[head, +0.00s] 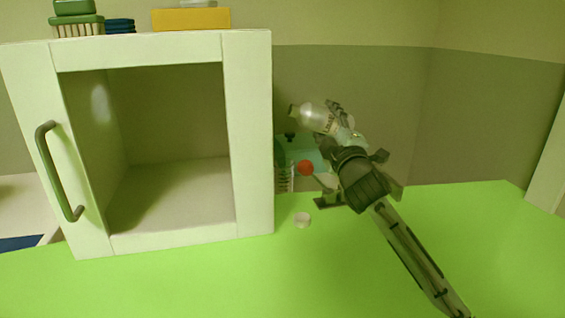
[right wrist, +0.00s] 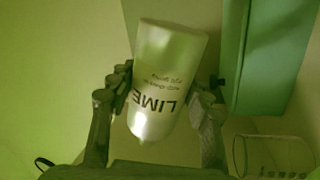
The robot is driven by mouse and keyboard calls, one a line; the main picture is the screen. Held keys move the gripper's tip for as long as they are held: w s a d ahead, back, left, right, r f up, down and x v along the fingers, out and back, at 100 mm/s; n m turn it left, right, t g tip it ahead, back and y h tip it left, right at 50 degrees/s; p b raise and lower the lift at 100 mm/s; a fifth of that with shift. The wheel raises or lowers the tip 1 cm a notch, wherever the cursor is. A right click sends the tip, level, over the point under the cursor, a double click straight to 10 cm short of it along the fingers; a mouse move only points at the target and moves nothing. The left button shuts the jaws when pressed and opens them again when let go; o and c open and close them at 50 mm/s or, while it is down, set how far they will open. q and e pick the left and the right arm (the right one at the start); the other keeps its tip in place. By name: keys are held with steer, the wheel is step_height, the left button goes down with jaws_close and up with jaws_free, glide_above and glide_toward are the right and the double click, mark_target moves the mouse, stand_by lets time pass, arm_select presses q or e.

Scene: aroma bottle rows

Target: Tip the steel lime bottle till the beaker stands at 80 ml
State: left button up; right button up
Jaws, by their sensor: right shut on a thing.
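My right gripper (head: 341,122) is shut on the steel lime bottle (head: 318,117) and holds it well above the green counter, tilted far over. In the right wrist view, the bottle (right wrist: 168,70) sits between both fingers (right wrist: 163,92), its LIME label upside down and its narrow end toward the bottom of the picture. The clear beaker (head: 285,181) stands beside the cabinet, below and left of the bottle. Part of the beaker (right wrist: 275,157) with its marks shows at the lower right of the wrist view. I cannot read its level or see a stream. My left gripper is out of view.
A white open cabinet (head: 252,130) with a handle stands left of the beaker. A teal box (head: 314,158) and a red round thing (head: 305,168) are near the beaker. The counter's right side (head: 480,240) is clear.

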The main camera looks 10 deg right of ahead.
stand_by(0.4)
steer(key=shift+a+f+n+y+p, duration=0.25)
steer(key=shift+f+n+y+p, duration=0.4)
steer(key=shift+n, duration=0.65)
stand_by(3.0)
steer(key=shift+f+h, duration=0.1)
steer(key=shift+h, duration=0.15)
stand_by(1.5)
steer(key=shift+d+r+m+h+p, duration=0.1)
steer(key=shift+r+m+h+p, duration=0.3)
steer(key=shift+r+m+p, duration=0.65)
steer(key=shift+d+f+m, duration=0.1)
steer(key=shift+m, duration=0.55)
